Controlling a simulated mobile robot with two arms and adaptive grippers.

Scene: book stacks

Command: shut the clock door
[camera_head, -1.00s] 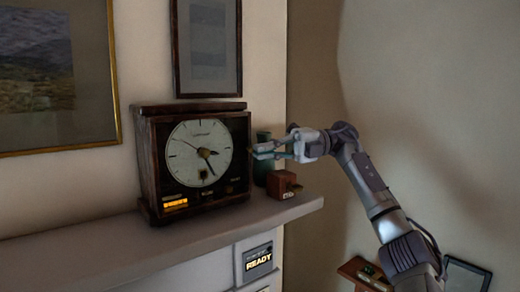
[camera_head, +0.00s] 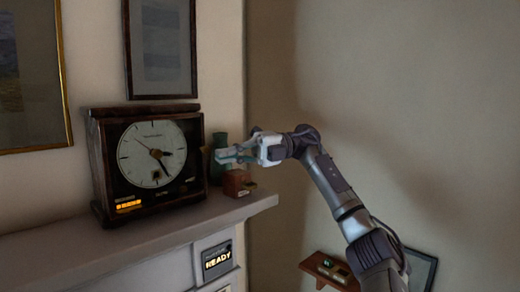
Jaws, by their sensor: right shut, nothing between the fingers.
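The clock (camera_head: 152,157) is a dark wooden case with a round pale dial, standing on the mantel shelf. Its front looks flush with the case; I cannot make out a separate door standing open. A small orange lit display shows at its lower left. My right gripper (camera_head: 222,156) is shut and empty, just right of the clock's right side, with its fingers pointing left toward it. A small gap seems to lie between fingertips and case. My left gripper is not in view.
A green vase (camera_head: 217,150) stands right of the clock, partly behind my gripper. A small reddish-brown box (camera_head: 236,183) sits below the gripper on the mantel shelf (camera_head: 150,236). A panel reading READY (camera_head: 217,260) is under the shelf. Framed pictures hang behind.

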